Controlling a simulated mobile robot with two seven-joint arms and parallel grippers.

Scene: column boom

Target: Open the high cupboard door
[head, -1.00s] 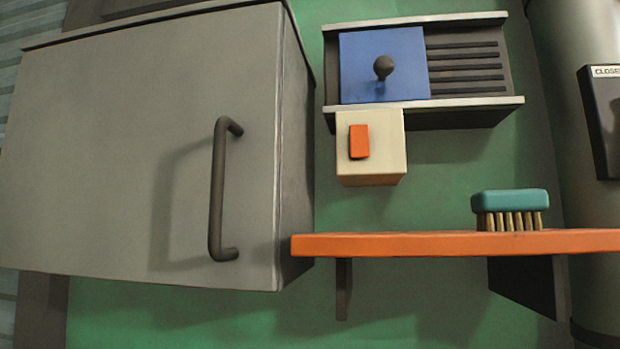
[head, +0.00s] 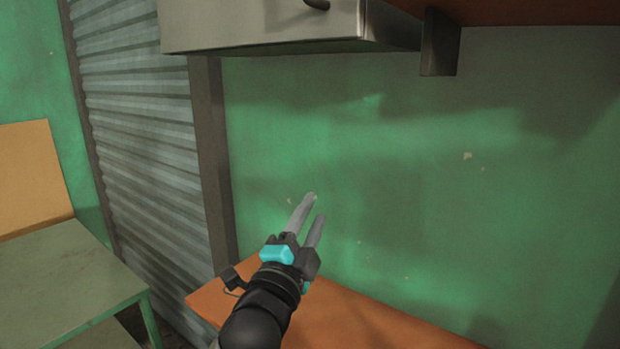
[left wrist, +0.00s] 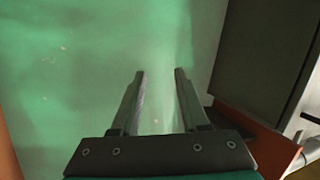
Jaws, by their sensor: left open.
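The high cupboard (head: 270,30) shows only its bottom part at the top of the head view, a grey door front with a dark underside. The lower end of its dark bar handle (head: 317,4) is just visible at the top edge. The rest of the door is out of frame. My left gripper (head: 317,205) is below the cupboard, in front of the green wall. It is open and empty, pointing up, and apart from the handle. In the left wrist view its two fingers (left wrist: 159,73) stand apart with green wall between them. My right gripper is not in view.
An orange surface (head: 350,318) lies below my left gripper. An orange shelf (head: 520,10) with a dark bracket (head: 440,42) is at the upper right. A green table (head: 65,275) stands left by a grey shutter (head: 140,120). The middle wall is clear.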

